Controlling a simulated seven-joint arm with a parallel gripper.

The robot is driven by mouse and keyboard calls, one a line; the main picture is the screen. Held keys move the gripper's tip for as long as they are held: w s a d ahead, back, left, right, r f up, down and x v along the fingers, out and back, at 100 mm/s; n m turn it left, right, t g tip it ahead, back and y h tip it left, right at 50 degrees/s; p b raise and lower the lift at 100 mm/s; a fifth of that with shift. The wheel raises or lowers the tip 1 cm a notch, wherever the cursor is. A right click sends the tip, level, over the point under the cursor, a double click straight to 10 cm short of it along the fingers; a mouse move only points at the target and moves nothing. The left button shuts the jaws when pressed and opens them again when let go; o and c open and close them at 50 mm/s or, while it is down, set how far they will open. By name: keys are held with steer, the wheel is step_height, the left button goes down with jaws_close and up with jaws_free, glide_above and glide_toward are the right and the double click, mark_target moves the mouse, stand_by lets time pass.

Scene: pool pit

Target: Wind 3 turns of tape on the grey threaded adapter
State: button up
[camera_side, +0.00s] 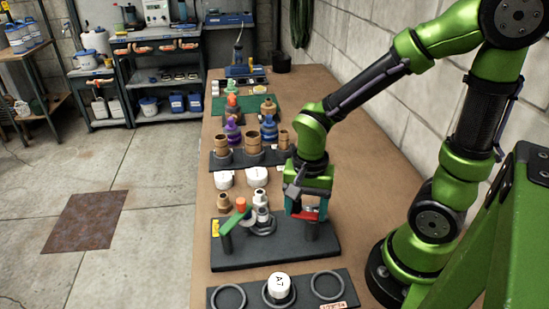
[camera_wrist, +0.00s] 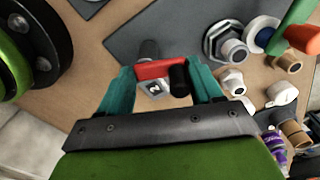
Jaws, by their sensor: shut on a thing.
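My gripper (camera_side: 306,212) is shut on a red bar (camera_wrist: 160,69) with a black cylinder at its end, at the right of a dark fixture plate (camera_side: 262,258). In the wrist view, the bar spans between the teal fingers of my gripper (camera_wrist: 162,82). A grey fitting with a wide hex flange, seemingly the threaded adapter (camera_side: 262,226), is at the middle of the fixture, left of my gripper. It also shows in the wrist view (camera_wrist: 224,44). My gripper is apart from it. I cannot make out any tape on its thread.
A green arm with an orange cylinder (camera_side: 240,204) stands left of the adapter. A white cap marked A7 (camera_side: 280,284) sits on the front ring plate (camera_side: 249,303). White caps (camera_side: 223,180) and racks of fittings (camera_side: 251,158) stand behind.

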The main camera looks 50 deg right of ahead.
mark_target(305, 213)
stand_by(0.4)
steer(key=o, duration=1.1)
steer(key=shift+c, duration=0.2)
steer(key=shift+r, duration=0.15)
step_height(305, 213, up, 17)
